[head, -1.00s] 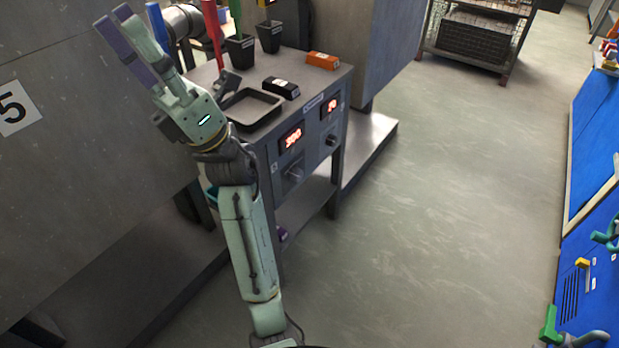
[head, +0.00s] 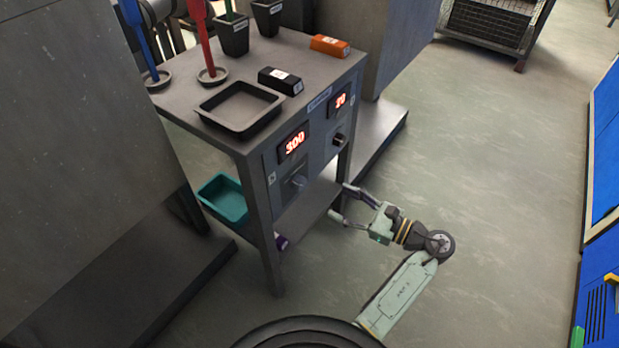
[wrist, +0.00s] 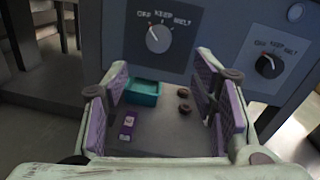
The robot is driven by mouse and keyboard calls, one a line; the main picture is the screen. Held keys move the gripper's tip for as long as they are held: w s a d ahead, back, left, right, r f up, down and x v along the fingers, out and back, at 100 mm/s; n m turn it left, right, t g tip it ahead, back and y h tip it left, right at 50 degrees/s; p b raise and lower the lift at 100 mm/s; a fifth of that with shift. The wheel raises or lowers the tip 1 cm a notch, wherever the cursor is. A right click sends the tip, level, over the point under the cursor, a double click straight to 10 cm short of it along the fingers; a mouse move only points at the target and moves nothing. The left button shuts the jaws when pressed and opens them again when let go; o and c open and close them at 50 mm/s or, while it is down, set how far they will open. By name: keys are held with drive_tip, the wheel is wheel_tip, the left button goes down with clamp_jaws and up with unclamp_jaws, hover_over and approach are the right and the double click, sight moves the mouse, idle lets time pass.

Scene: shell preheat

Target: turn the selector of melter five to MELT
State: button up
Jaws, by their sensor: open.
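The melter bench front has two selectors. The left selector (head: 298,181) is a grey knob under a red display (head: 294,143) reading 300. The right selector (head: 340,140) is under a second display (head: 341,100) that seems to read 20. In the wrist view the left selector (wrist: 158,38) is marked OFF, KEEP, MELT, and its mark seems to point up and left. The right selector (wrist: 268,65) seems to point toward OFF. I cannot read which one is melter five. My gripper (head: 341,202) is open and empty, facing the panel from the right, apart from both knobs.
A black tray (head: 237,125), a black block (head: 281,81) and an orange block (head: 330,45) are on the bench top. A teal bin (head: 222,200) and a purple item (head: 281,242) are on the lower shelf. Floor to the right is clear.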

sight(303, 185)
drive_tip(key=p+x, duration=0.1)
drive_tip(key=x, duration=0.3)
drive_tip(key=p+x, duration=0.1)
drive_tip(key=x, duration=0.3)
drive_tip(key=shift+a+r, duration=0.2)
drive_tip(key=shift+a, duration=0.25)
drive_tip(key=shift+w+a+f+p, duration=0.1)
drive_tip(key=shift+w+a+p, duration=0.3)
drive_tip(key=shift+a, duration=0.15)
drive_tip(key=shift+c, duration=0.2)
drive_tip(key=c, duration=1.1)
